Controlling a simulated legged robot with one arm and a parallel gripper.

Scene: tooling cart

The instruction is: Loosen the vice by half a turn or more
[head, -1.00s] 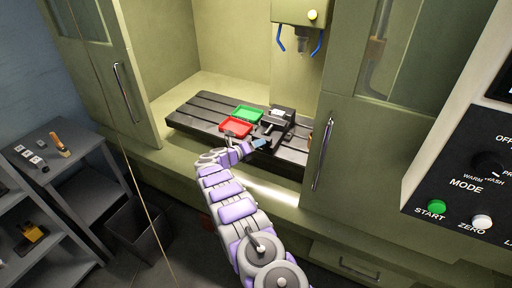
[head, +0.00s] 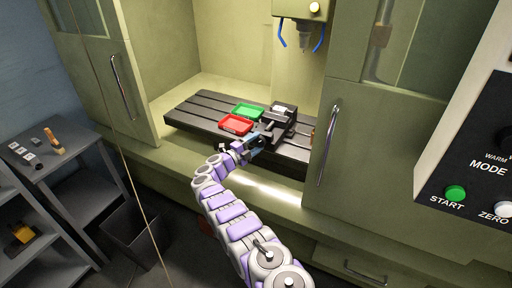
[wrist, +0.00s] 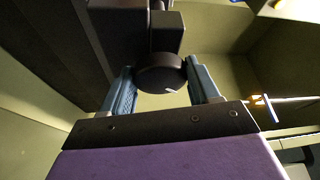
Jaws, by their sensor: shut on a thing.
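The dark vice (head: 284,118) stands on the slotted machine table, right of the trays. My gripper (head: 258,141) is at its front end, on the side toward me. In the wrist view, the vice's round dark screw end (wrist: 160,75) sits between the two blue fingers of my gripper (wrist: 162,82). The gripper is shut on this round end. The finger contact is partly hidden, and how far the screw has turned cannot be told.
A red tray (head: 236,125) and a green tray (head: 247,111) lie left of the vice on the machine table (head: 190,111). The spindle (head: 304,38) with blue nozzles hangs above. The right door (head: 370,140) stands close to the right.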

